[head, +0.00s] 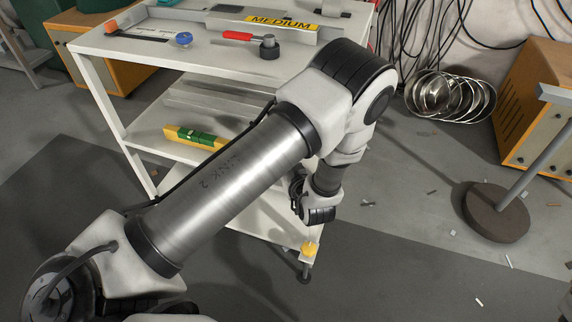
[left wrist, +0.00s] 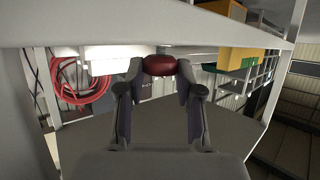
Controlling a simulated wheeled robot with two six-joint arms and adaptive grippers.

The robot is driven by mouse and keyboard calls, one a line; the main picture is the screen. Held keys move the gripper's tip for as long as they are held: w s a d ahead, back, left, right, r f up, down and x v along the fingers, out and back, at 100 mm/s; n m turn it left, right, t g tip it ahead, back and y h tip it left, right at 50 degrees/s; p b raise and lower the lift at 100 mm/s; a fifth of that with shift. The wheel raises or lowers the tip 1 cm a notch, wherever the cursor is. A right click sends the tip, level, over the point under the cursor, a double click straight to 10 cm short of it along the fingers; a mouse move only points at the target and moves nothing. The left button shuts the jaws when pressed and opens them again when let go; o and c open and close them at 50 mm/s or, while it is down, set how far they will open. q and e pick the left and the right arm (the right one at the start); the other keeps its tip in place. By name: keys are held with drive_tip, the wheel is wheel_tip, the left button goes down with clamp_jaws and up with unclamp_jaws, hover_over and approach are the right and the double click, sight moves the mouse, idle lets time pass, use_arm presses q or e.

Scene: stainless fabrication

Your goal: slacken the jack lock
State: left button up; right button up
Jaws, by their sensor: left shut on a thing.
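A dark red rounded knob (left wrist: 160,65) shows in the left wrist view between the fingertips of my left gripper (left wrist: 160,72). The fingers touch it on both sides and are shut on it. I take this knob to be the jack lock, though no label shows. In the head view my left arm reaches over the white shelf cart, and the gripper (head: 318,214) hangs by the cart's near right side. The knob and fingertips cannot be made out there. My right gripper is in neither view.
The white cart (head: 133,52) holds a red-handled tool (head: 241,36), a blue knob (head: 183,39) and a yellow-green level (head: 195,137). A yellow piece (head: 310,250) is at its lower corner. A round-based stand (head: 495,212) and metal rings (head: 452,97) are right; floor between is mostly clear.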

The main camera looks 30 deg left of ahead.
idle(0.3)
use_arm(q)
drive_tip(key=o, duration=1.2)
drive_tip(key=shift+c, duration=0.2)
wheel_tip(320, 180, up, 10)
